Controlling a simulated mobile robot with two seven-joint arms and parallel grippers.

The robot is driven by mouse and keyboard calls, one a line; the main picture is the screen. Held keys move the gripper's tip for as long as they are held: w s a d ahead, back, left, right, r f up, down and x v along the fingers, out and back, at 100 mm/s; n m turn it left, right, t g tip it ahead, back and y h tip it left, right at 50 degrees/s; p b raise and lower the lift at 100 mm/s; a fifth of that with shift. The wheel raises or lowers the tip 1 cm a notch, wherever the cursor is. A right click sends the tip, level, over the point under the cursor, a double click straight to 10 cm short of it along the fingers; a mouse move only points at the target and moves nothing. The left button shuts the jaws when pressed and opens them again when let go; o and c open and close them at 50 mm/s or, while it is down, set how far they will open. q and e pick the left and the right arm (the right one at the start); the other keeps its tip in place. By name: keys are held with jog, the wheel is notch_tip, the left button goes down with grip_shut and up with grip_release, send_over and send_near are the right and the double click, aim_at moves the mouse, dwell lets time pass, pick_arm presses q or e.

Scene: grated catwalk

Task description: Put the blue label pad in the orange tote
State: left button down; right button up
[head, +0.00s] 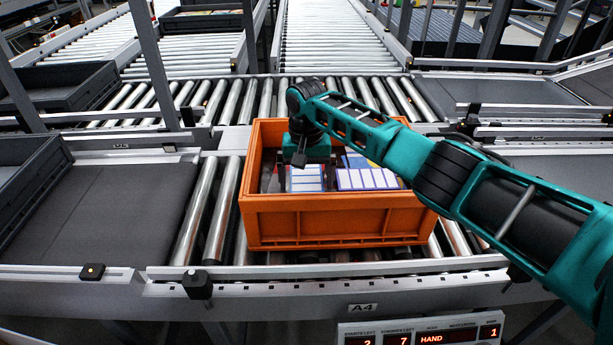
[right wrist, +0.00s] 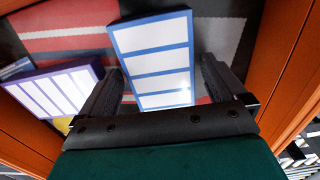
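The blue label pad (head: 306,179), white labels with a blue border, is inside the orange tote (head: 335,225). In the right wrist view the pad (right wrist: 153,62) lies between the fingers of my right gripper (head: 306,186). This gripper is down inside the tote, its fingers apart on either side of the pad. A gap shows between the pad and the right-hand finger; the other finger is close to the pad's edge. Whether the pad lies flat on what is below is hard to tell. My left gripper is in neither view.
A purple-edged label pad (head: 367,179) lies beside the blue one in the tote, with a partly hidden blue and yellow item (head: 356,160) behind it. The tote stands on conveyor rollers (head: 212,210). Grey trays (head: 62,90) stand at left. A dark belt (head: 105,212) is bare.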

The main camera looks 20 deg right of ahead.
aim_at(307, 183)
jog(key=shift+r, duration=0.1)
notch_tip(307, 183, up, 12)
jog(key=p, duration=0.1)
dwell(0.5)
dwell(0.4)
